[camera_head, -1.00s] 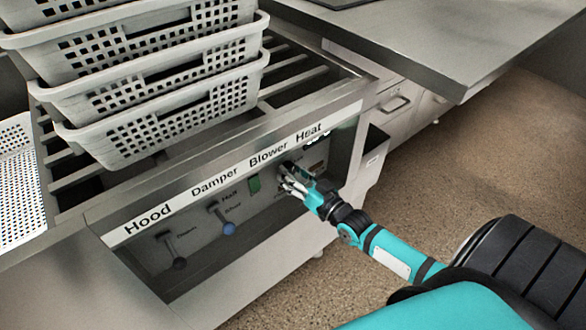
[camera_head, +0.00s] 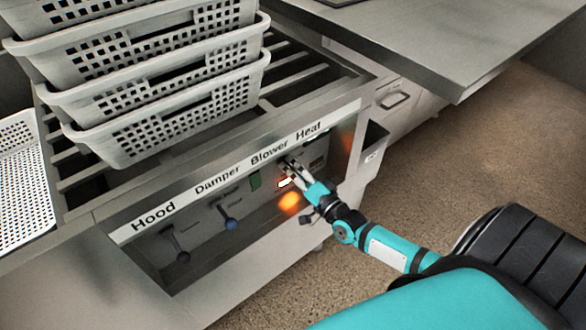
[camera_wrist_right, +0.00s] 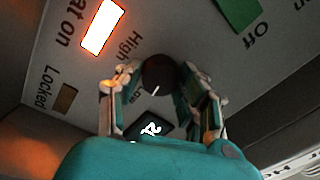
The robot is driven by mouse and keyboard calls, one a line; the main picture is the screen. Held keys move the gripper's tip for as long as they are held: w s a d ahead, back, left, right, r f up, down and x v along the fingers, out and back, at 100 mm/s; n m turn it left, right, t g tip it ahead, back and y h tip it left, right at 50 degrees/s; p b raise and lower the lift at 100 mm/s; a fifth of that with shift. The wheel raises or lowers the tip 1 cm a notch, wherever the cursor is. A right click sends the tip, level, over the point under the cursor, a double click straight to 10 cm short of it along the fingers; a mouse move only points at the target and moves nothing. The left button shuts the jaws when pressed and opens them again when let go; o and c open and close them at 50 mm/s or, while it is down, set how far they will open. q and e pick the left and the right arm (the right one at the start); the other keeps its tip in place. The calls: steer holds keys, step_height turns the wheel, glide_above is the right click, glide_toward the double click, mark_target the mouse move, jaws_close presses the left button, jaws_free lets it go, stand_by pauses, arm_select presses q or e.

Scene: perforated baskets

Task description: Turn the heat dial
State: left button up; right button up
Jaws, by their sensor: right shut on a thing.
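The heat dial (camera_wrist_right: 160,74) is a dark round knob with a white pointer mark in the right wrist view. "High" is printed beside it, with another partly hidden label near it. My right gripper (camera_wrist_right: 162,88) is shut on the dial, a finger on each side. In the head view my right gripper (camera_head: 291,170) reaches the control panel below the "Heat" label (camera_head: 309,132), and hides the dial there. An indicator light marked "Heat on" (camera_wrist_right: 103,27) glows white-orange; it also shows in the head view (camera_head: 286,183). My left gripper is out of view.
The panel also holds a green switch (camera_head: 255,181), a blue-knobbed lever (camera_head: 230,223) and a dark-knobbed lever (camera_head: 183,256). White perforated baskets (camera_head: 165,115) are stacked on the rack above. Brown floor (camera_head: 440,185) is open at the right.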

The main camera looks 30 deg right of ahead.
steer(key=shift+m, duration=1.2)
steer(key=o, duration=1.1)
steer(key=shift+o, duration=0.2)
steer(key=s+d, duration=0.1)
steer(key=s, duration=1.1)
steer(key=shift+f, duration=0.35)
